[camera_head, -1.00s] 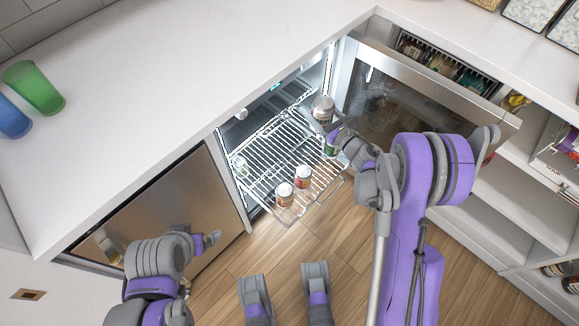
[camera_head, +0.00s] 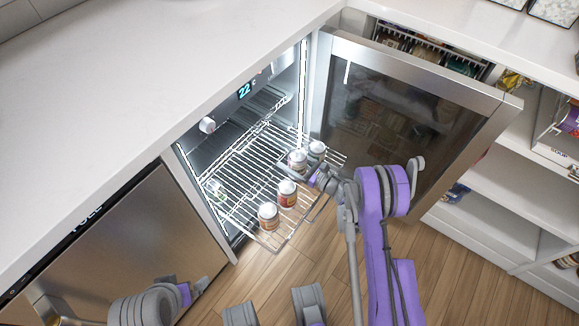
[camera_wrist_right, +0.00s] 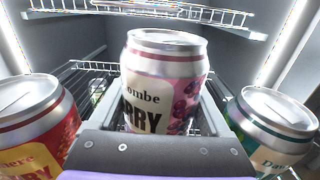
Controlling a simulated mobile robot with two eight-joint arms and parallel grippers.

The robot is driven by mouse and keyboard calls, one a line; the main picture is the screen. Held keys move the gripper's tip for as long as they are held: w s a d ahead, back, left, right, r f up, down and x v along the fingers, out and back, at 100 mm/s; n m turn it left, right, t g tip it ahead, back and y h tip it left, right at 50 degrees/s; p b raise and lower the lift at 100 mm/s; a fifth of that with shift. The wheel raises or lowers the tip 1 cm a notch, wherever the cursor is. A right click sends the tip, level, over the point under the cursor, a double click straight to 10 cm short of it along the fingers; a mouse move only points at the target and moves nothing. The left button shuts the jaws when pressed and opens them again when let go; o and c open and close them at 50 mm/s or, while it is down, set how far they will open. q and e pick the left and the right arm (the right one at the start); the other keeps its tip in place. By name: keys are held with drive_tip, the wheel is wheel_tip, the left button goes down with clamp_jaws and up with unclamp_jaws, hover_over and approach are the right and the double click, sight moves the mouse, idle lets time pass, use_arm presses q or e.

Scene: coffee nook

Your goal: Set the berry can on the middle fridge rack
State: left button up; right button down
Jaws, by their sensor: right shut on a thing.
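The berry can (camera_wrist_right: 165,85), with a silver top and a pink label with dark berries, stands upright between the fingers of my right gripper (camera_wrist_right: 162,140) in the right wrist view. In the head view the berry can (camera_head: 298,159) is over the far right part of the pulled-out wire fridge rack (camera_head: 235,170), and my right gripper (camera_head: 306,174) is shut on it from the front right. The fingers hide its lower part, so I cannot tell whether it touches the wires. My left gripper (camera_head: 193,290) is low at the left, away from the fridge; its fingers are unclear.
A red-and-yellow can (camera_head: 287,194) and another can (camera_head: 268,216) stand on the rack's front part. A green can (camera_wrist_right: 270,118) is close on the berry can's right. The open fridge door (camera_head: 410,120) borders the right side. Another rack (camera_wrist_right: 180,12) is above.

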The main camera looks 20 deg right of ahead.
drive_tip(key=shift+f+b, duration=0.4)
drive_tip(key=shift+f, duration=1.3)
drive_tip(key=shift+f, duration=0.1)
unclamp_jaws()
drive_tip(key=shift+s+d, duration=0.15)
drive_tip(key=shift+s, duration=0.05)
drive_tip(key=p+v, duration=0.2)
drive_tip(key=v, duration=0.9)
drive_tip(key=shift+s+d+p, duration=0.2)
drive_tip(key=shift+p, duration=0.1)
